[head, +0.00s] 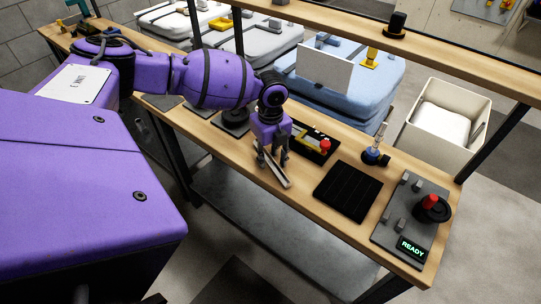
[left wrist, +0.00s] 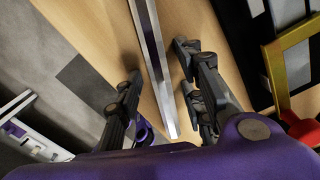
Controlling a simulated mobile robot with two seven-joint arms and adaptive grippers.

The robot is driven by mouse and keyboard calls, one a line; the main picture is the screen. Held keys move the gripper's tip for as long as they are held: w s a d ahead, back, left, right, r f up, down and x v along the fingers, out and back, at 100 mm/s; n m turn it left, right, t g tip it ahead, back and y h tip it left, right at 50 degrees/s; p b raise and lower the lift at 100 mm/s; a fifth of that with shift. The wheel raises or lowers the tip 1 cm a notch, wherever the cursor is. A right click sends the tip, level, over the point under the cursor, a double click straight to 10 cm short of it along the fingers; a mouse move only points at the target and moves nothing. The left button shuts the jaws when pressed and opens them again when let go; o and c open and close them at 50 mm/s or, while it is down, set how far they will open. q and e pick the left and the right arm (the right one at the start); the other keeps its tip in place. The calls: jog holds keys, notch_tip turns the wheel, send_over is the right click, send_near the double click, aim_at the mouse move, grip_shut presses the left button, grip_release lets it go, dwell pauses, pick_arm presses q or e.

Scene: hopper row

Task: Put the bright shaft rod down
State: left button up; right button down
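The bright shaft rod (left wrist: 150,50) is a long, shiny metal bar. In the left wrist view it runs down between the two fingers of my left gripper (left wrist: 160,65), with a visible gap on each side. In the head view the rod (head: 275,172) slants beside the fingers of my left gripper (head: 271,158), low over the wooden bench (head: 305,192) near its front edge. My left gripper is open, pointing down. I cannot tell for certain whether the rod lies flat on the wood. My right gripper is not in view.
A black grooved mat (head: 347,191) lies right of the rod. Behind the gripper is a dark tray with a yellow frame (head: 308,139) and red knob (head: 325,146). A grey fixture plate (head: 390,240) with a READY display (head: 411,249) is at the right end. A white bin (head: 413,128) stands behind.

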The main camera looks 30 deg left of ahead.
aim_at(271, 159)
pick_arm(q)
jog(key=shift+r, duration=0.1)
jog(key=shift+r, duration=0.35)
notch_tip(271, 159, up, 12)
jog(key=shift+f, duration=0.25)
dwell(0.4)
